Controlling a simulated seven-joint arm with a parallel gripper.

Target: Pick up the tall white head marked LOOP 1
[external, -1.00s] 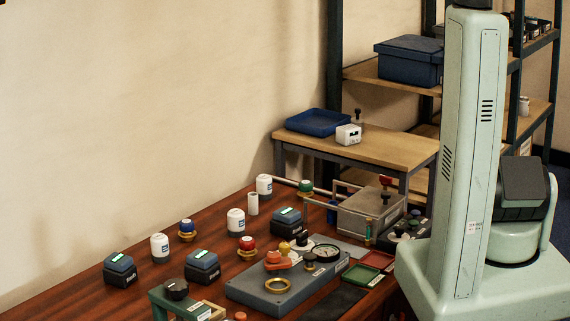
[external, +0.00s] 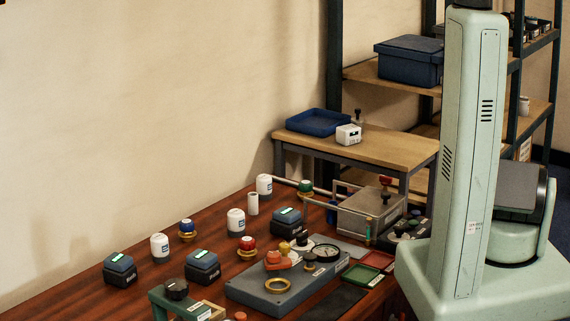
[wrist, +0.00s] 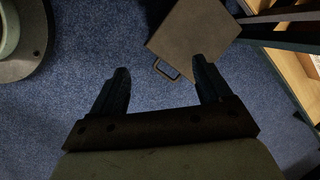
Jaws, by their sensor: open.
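Three white heads with dark labels stand upright on the brown table in the external view: a left one (external: 159,246), a middle one (external: 236,222) and a far one (external: 264,185). Their markings are too small to read, so I cannot tell which is LOOP 1. A plain white cylinder (external: 253,204) stands beside the far one. My gripper (wrist: 160,82) shows only in the wrist view, open and empty, above the blue carpet. It is away from the white heads, and none of them shows in that view.
Dark boxes with green displays (external: 203,266), coloured knobs (external: 247,249) and a grey panel (external: 287,288) crowd the table. A side bench (external: 390,150) holds a blue tray (external: 318,122). In the wrist view, a brown case (wrist: 193,38) lies on the floor, with shelving at right.

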